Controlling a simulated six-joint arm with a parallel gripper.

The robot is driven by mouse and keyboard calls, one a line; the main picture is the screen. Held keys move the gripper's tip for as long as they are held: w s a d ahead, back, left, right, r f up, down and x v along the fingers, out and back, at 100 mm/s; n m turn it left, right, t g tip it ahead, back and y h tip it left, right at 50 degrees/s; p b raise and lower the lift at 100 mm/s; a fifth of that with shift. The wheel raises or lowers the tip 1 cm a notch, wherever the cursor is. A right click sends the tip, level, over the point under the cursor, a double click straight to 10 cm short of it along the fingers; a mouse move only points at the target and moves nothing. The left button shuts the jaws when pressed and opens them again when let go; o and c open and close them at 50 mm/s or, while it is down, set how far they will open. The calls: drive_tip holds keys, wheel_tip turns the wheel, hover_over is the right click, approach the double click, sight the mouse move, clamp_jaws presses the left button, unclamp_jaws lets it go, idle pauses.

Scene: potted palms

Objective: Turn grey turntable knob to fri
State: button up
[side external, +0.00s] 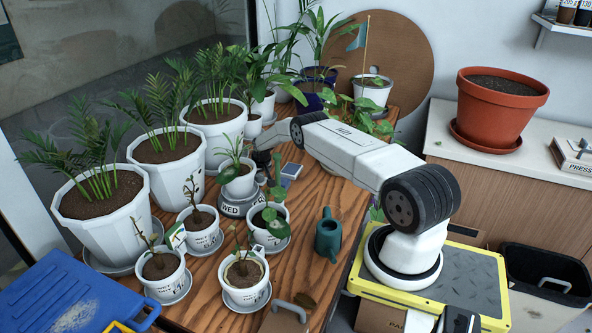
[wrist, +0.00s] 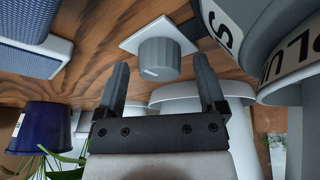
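The grey knob (wrist: 159,58) sits on a white square plate (wrist: 133,41) on the wooden table in the wrist view. A pale mark shows on its near side. My gripper (wrist: 161,68) is open and empty, with one dark finger on either side of the knob and a gap to each. The grey turntable (side external: 238,207) stands on the table in the side view, bearing a small potted plant (side external: 238,181). Its rim shows WED and part of another label. In the wrist view, large lettering shows at the upper right. Leaves and my arm hide the knob in the side view.
Large white pots (side external: 113,225) line the left. Small potted seedlings (side external: 247,283) stand in front of the turntable. A teal watering can (side external: 328,238) stands right of them. A blue pot (wrist: 42,127) shows lower left in the wrist view. Some bare wood lies around the watering can.

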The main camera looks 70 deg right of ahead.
drive_tip(key=shift+r, duration=0.25)
drive_tip(key=shift+v, duration=2.15)
wheel_tip(320, 180, up, 7)
drive_tip(key=shift+a+r, duration=0.15)
drive_tip(key=shift+r, duration=0.05)
drive_tip(key=shift+n+t, duration=0.3)
drive_tip(key=a+r, duration=0.2)
drive_tip(key=w+a+r, duration=0.1)
drive_tip(key=a+r, duration=0.1)
drive_tip(key=a, duration=0.1)
drive_tip(key=a+r, duration=0.2)
drive_tip(key=shift+w+a, duration=0.35)
drive_tip(key=s+a+r+n+y, duration=0.1)
drive_tip(key=s+a+r, duration=0.15)
drive_tip(key=a, duration=0.55)
drive_tip(key=s+a+r+n+y, duration=0.1)
drive_tip(key=s+a+r, duration=0.15)
drive_tip(key=a, duration=0.55)
drive_tip(key=s+a+r+n, duration=0.1)
drive_tip(key=s+a+n, duration=0.1)
drive_tip(key=s+a, duration=0.6)
drive_tip(key=s+a+r+n+g+y, duration=0.1)
drive_tip(key=s+a+n, duration=0.1)
drive_tip(key=s+a, duration=0.6)
drive_tip(key=s, duration=0.4)
drive_tip(key=shift+a+r, duration=0.35)
drive_tip(key=shift+r, duration=0.05)
